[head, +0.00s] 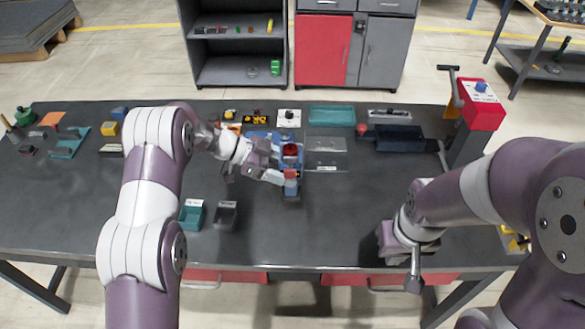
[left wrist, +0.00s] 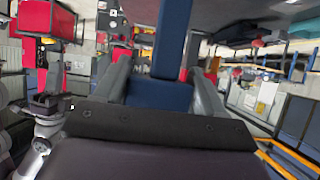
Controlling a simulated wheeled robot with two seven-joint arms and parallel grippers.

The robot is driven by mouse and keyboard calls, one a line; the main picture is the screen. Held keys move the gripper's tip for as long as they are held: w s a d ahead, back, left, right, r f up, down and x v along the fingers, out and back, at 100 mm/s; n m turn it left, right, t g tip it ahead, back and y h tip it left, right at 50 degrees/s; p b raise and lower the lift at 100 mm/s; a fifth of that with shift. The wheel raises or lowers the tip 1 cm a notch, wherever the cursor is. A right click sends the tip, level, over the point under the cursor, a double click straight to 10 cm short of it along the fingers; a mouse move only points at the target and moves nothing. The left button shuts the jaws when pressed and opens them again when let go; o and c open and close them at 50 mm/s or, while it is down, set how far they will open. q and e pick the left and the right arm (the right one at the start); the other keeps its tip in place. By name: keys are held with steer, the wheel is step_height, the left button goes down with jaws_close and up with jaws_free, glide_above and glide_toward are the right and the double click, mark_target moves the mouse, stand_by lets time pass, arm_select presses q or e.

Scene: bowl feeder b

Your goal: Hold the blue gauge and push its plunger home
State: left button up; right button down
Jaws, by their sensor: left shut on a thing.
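The blue gauge (head: 291,188) is small in the head view, near the middle of the table. My left gripper (head: 280,178) is at it from the left and shut on it. In the left wrist view the blue gauge (left wrist: 160,95) shows between the two grey fingers (left wrist: 165,85), with a blue upright part above it. I cannot make out the plunger or how far it is in. My right gripper (head: 414,272) is over the front right of the table, pointing down, apart from the gauge. Its finger gap is not clear.
A blue fixture with a red top (head: 290,150) stands just behind the gauge. A teal bin (head: 192,215) and a dark bin (head: 226,215) sit to its front left. A clear tray (head: 327,152) and a dark blue tray (head: 400,140) lie behind right. The table's centre right is clear.

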arm_select(q)
steer(key=a, duration=0.1)
steer(key=w+a, duration=0.1)
steer(key=a, duration=0.1)
steer(key=shift+w, duration=0.15)
stand_by(0.5)
step_height(320, 180, down, 11)
steer(key=b, duration=0.6)
stand_by(1.7)
stand_by(0.3)
steer(key=o, duration=0.4)
steer(key=shift+f, duration=0.1)
steer(key=c, duration=0.6)
